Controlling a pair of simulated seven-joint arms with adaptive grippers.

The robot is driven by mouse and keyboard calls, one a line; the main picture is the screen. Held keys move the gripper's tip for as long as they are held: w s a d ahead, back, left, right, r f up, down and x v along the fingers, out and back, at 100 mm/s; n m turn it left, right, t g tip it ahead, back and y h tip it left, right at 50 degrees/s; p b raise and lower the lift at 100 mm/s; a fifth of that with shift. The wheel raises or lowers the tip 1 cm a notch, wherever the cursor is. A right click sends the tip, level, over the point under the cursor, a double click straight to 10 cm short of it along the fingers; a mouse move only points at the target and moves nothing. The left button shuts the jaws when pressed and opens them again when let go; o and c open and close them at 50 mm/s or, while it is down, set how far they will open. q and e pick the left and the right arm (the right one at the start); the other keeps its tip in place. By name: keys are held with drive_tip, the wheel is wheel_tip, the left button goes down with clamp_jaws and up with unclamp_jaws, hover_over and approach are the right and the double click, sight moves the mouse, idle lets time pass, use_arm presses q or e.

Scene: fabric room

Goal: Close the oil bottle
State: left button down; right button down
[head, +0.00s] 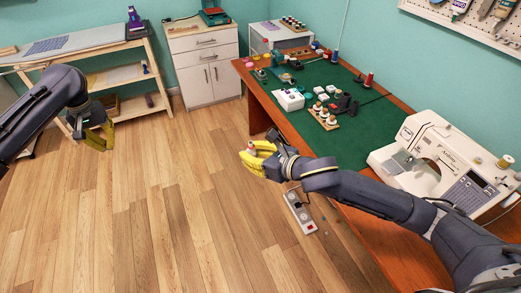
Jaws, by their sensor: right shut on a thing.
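My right gripper (254,157) has yellow fingers and is in front of the left edge of the green-topped table, over the floor side. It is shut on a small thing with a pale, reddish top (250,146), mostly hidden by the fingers. I cannot tell whether this is the oil bottle or its cap. My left gripper (99,138), also yellow-fingered, hangs over the wooden floor at the left. Its fingers look spread apart, with nothing seen between them. I cannot pick out the oil bottle for certain elsewhere in the view.
The table (313,137) carries thread spools, small boxes and a white sewing machine (440,160) at the right. A power strip (299,212) lies below its left edge. The floor between is clear.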

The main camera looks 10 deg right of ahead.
idle(0.5)
use_arm(q)
drive_tip(key=shift+w+r, duration=0.15)
drive_tip(key=shift+r, duration=0.1)
drive_tip(key=w+d+r+m, duration=0.2)
drive_tip(key=d+r, duration=0.4)
drive_tip(key=d, duration=0.6)
drive_tip(key=w+d+r+m, duration=0.1)
drive_tip(key=d+r+m, duration=0.3)
drive_tip(key=d, duration=0.9)
wheel_tip(320, 180, up, 3)
drive_tip(key=m, duration=0.5)
hover_over(251, 154)
drive_tip(key=w, duration=0.1)
drive_tip(key=shift+w+f, duration=0.1)
drive_tip(key=shift+w, duration=0.05)
drive_tip(key=shift+f, duration=2)
